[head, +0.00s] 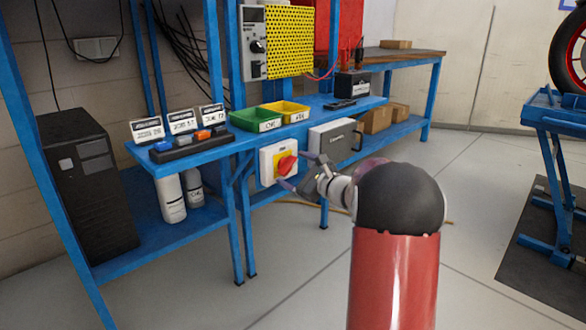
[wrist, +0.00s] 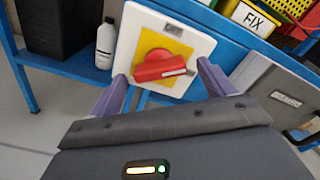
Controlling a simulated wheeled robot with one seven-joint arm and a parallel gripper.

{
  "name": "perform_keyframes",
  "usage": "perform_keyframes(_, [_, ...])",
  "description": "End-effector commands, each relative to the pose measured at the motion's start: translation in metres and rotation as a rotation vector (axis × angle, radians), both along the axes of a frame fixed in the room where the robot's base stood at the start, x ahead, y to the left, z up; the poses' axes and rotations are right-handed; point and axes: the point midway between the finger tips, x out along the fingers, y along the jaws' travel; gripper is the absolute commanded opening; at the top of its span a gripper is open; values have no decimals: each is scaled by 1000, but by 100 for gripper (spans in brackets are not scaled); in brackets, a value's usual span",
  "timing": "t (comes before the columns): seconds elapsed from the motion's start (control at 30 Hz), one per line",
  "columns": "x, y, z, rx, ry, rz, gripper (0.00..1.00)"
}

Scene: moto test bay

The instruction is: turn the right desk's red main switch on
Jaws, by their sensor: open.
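The red main switch (head: 286,165) is a red rotary handle on a yellow plate in a white box (head: 266,165), fixed to the front of the blue desk. In the wrist view the red handle (wrist: 165,68) lies nearly level, tilted slightly up to the right, on its yellow plate (wrist: 150,42). My gripper (head: 296,170) is open in front of the switch. In the wrist view its two purple fingers (wrist: 162,88) stand to the left and right of the handle, at the lower part of the box. I cannot tell whether they touch it.
Green (head: 256,119) and yellow (head: 287,111) bins stand on the desk above the switch. A grey case (head: 335,143) is right of the switch box. A black computer tower (head: 90,185) and white bottles (head: 171,198) are on the lower shelf. The floor in front is clear.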

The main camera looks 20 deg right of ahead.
Motion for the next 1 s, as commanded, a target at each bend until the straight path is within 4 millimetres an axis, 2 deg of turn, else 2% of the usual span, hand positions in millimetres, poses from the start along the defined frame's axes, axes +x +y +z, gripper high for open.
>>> perform_keyframes(0.13, [9,4,0,0,0,0,82])
perform_keyframes(0.4, [10,4,0,0,0,0,80])
perform_keyframes(0.73, [10,4,0,-1,0,1,37])
perform_keyframes(1.0, [10,4,0,29,11,1,37])
